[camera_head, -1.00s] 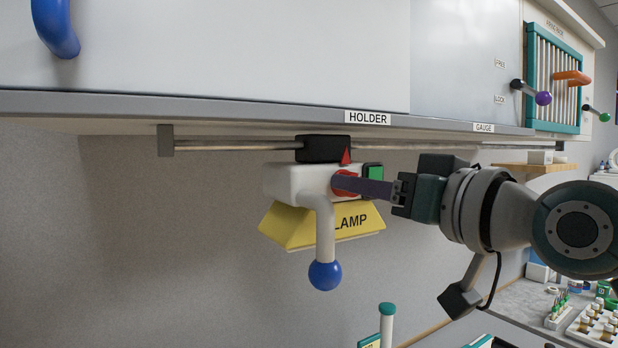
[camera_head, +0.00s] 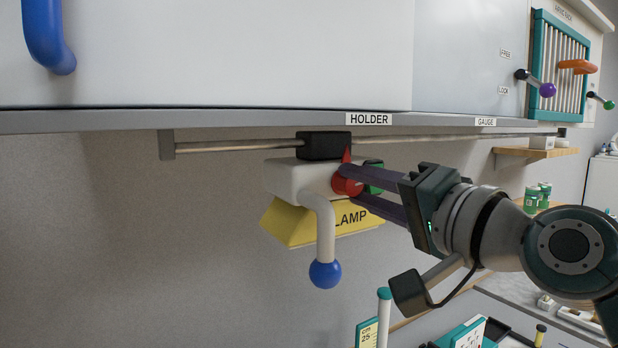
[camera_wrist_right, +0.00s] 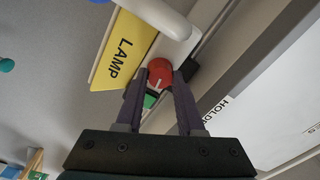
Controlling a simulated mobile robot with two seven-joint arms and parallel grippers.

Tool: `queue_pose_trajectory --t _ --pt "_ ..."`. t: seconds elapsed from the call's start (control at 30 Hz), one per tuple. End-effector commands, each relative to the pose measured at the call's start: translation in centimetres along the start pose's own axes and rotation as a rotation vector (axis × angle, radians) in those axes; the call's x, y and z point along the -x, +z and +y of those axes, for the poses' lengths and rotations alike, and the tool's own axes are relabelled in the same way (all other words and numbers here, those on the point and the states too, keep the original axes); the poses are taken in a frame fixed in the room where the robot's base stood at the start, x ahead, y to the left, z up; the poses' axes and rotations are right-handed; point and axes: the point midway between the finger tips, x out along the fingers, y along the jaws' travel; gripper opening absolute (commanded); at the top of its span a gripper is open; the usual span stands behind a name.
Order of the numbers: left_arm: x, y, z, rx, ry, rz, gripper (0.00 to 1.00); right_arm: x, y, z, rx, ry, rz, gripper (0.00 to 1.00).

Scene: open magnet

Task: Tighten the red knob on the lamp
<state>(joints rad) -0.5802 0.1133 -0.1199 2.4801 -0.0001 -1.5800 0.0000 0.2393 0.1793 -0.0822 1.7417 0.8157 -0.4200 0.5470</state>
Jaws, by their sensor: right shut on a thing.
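The lamp's white body (camera_head: 285,178) hangs from a black clamp (camera_head: 322,146) on a rail under the cabinet. Its yellow shade is marked LAMP (camera_head: 290,224), and a curved white handle ends in a blue ball (camera_head: 325,274). The red knob (camera_head: 346,184) sits on the body's right end, by a red pointer and beside a green block (camera_head: 374,176). My right gripper (camera_head: 353,183) is shut on the red knob, with a finger on each side. In the right wrist view the knob (camera_wrist_right: 160,72) shows a pale line between the fingertips. My left gripper is out of view.
The cabinet's lower edge (camera_head: 230,121) runs just above the rail (camera_head: 230,146). A shelf (camera_head: 528,152) and a bench with small items stand at the right. Free room lies left of the lamp.

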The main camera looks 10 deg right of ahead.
Motion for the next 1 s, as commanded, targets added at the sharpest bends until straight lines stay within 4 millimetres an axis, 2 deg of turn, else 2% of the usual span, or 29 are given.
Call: queue_pose_trajectory --t 0.4,0.9,0.93,1.0 --pt "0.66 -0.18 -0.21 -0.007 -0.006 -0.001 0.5 -0.02 0.05 0.02 -0.158 0.003 0.005 0.0" --pt "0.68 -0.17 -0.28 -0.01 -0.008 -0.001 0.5 -0.02 0.08 0.04 -0.174 0.002 0.005 0.0" --pt "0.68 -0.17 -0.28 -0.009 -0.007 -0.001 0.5 -0.02 0.08 0.03 -0.174 0.002 0.005 0.4" --pt "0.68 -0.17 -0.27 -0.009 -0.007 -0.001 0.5 -0.02 0.08 0.03 -0.173 0.002 0.005 0.48"
